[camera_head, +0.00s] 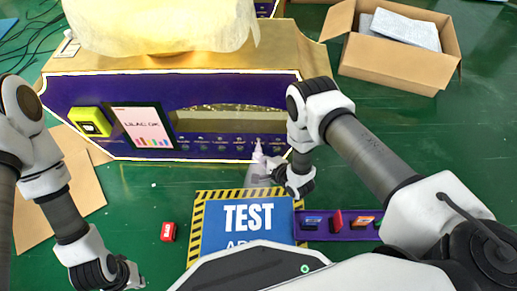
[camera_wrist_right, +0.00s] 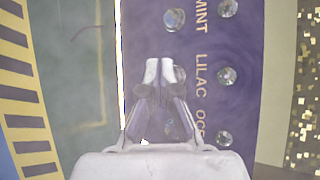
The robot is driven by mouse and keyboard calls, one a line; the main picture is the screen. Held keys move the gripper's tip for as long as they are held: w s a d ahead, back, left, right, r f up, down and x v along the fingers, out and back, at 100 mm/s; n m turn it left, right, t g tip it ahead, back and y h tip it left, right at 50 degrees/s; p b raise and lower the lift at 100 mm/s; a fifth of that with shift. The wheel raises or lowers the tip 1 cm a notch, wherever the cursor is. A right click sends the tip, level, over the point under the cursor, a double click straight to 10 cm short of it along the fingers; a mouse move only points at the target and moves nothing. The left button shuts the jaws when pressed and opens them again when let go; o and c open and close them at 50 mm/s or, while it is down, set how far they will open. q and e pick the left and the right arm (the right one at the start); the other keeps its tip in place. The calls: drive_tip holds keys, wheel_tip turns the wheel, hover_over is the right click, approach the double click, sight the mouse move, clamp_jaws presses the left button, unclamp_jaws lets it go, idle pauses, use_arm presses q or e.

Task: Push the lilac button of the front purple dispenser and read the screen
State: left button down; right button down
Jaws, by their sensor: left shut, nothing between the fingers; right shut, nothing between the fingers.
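The purple dispenser (camera_head: 215,148) stands across the upper part of the head view, with a row of small buttons and labels. Its screen (camera_head: 141,125) shows text that looks like "LILAC OK" above coloured bars. My right gripper (camera_head: 258,152) is shut and empty at the dispenser's front, near the right end of the row. In the right wrist view, my shut fingertips (camera_wrist_right: 160,66) partly cover a round knob beside the LILAC label (camera_wrist_right: 201,72). I cannot tell whether they touch it. My left gripper (camera_head: 134,277) is shut and empty, low over the green floor at left.
A yellow device (camera_head: 90,121) sits left of the screen. A blue TEST mat (camera_head: 222,240) lies in front, with a red block (camera_head: 168,231) left of it and a purple tray (camera_head: 338,234) of small items right of it. An open cardboard box (camera_head: 392,73) is at upper right.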

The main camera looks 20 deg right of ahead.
drive_tip(key=shift+s+a, duration=0.1)
drive_tip(key=shift+s, duration=0.2)
drive_tip(key=s, duration=0.1)
drive_tip(key=s+a+p, duration=0.1)
drive_tip(key=s, duration=0.1)
drive_tip(key=s+p, duration=0.1)
drive_tip(key=shift+s+a, duration=0.35)
drive_tip(key=shift+s, duration=0.05)
idle(0.7)
